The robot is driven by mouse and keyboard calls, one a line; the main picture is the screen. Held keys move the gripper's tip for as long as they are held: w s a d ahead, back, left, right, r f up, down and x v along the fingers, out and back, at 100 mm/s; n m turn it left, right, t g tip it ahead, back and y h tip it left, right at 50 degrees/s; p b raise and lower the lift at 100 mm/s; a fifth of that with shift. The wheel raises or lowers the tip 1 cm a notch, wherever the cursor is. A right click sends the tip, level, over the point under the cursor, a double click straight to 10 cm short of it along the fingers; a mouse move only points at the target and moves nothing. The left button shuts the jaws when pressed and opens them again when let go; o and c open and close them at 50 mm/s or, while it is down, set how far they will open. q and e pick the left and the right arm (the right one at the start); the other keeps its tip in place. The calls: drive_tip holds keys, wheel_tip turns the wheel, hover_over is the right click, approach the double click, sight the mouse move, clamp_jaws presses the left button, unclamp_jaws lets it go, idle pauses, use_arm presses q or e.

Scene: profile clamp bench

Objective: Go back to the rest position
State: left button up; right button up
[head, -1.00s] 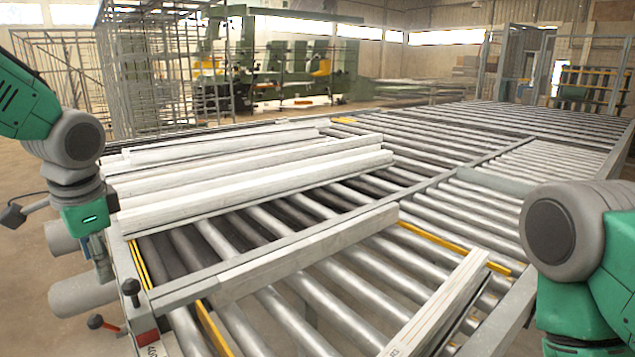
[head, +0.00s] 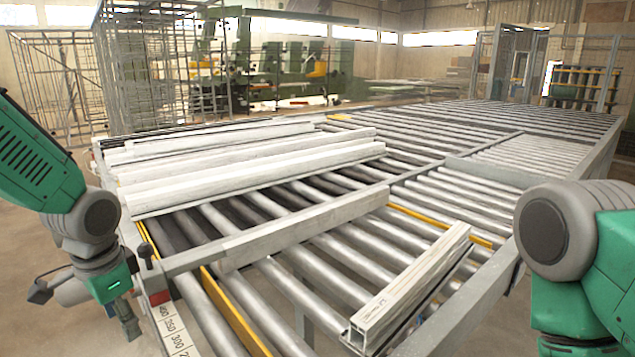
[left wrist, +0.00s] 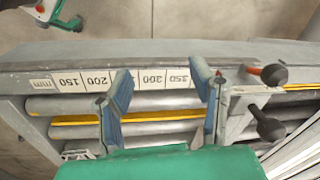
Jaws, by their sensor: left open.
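My left gripper (head: 128,322) hangs at the left front edge of the roller bench, with its fingers pointing down in the head view. In the left wrist view its two blue fingers (left wrist: 161,82) are apart with nothing between them, over the bench edge with its number scale (left wrist: 130,80). My right arm shows at the right edge of the head view, and its gripper is out of the picture. A pale profile (head: 412,285) lies on the rollers at the front right, apart from both arms.
Several long white profiles (head: 240,168) lie across the rollers at the back left. A long grey bar (head: 300,228) crosses the rollers. A black knob (head: 146,252) stands at the bench's left edge; a red-and-black lever (left wrist: 268,74) shows nearby. Open floor (head: 50,235) lies left of the bench.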

use_arm(q)
drive_tip(key=s+d+f+n+b, duration=0.1)
drive_tip(key=s+d+f+b, duration=0.2)
drive_tip(key=f, duration=0.6)
drive_tip(key=s+f+n+h+b, duration=0.1)
drive_tip(key=s+f+b, duration=0.1)
drive_tip(key=s+f, duration=0.45)
drive_tip(key=s+d+f+n+b, duration=0.1)
drive_tip(key=s+d+f+b, duration=0.15)
drive_tip(key=f, duration=0.85)
drive_tip(key=s+a+f+n+b, duration=0.1)
drive_tip(key=s+f+n+b, duration=0.2)
drive_tip(key=s+f+b, duration=0.4)
drive_tip(key=s+f, duration=0.7)
drive_tip(key=s, duration=0.1)
drive_tip(key=shift+s+f+g, duration=0.3)
drive_tip(key=shift+s+f, duration=0.1)
drive_tip(key=shift+w, duration=0.15)
